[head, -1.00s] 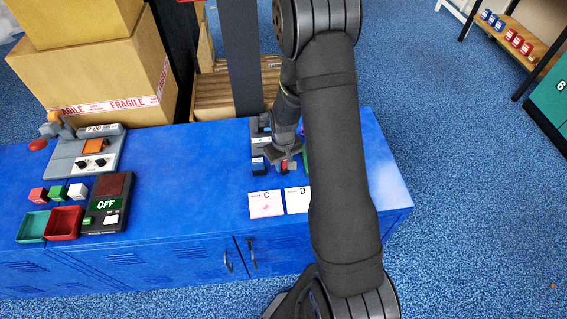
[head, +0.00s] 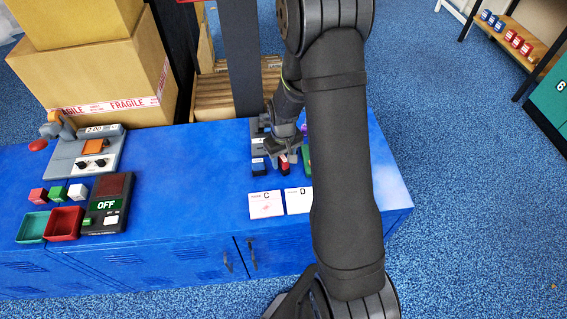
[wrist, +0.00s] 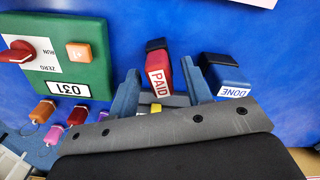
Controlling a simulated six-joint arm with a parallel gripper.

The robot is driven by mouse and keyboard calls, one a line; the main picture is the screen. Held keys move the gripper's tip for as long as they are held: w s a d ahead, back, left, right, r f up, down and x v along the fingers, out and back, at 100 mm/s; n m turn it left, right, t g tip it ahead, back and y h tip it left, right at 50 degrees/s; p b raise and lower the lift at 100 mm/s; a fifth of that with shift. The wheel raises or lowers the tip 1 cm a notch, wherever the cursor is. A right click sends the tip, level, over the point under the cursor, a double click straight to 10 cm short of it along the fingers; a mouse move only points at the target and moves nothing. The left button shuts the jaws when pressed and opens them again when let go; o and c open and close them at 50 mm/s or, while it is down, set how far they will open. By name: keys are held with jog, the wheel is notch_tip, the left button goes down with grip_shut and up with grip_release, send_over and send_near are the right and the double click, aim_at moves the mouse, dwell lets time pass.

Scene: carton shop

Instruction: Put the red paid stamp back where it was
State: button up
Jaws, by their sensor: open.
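The red PAID stamp (wrist: 159,72) stands between the spread fingers of my gripper (wrist: 162,68) in the wrist view. The left finger is clear of it; the right finger is close beside it, and I cannot tell if they touch. In the head view the red stamp (head: 285,169) shows just below my open gripper (head: 284,153), on the blue cabinet top. The blue DONE stamp (wrist: 226,74) is to its right in the wrist view, and to its left in the head view (head: 258,167). What lies under the red stamp is mostly hidden.
A green counter box (wrist: 68,58) with a red knob is left of the stamps in the wrist view, with several coloured tags nearby. Cards C (head: 266,204) and D (head: 298,201) lie in front.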

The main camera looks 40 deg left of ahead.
aim_at(283, 164)
notch_tip(283, 164, up, 9)
jog(key=shift+f, duration=0.1)
jog(key=shift+f, duration=0.1)
dwell(0.4)
notch_tip(283, 164, down, 12)
dwell(0.5)
dwell(0.4)
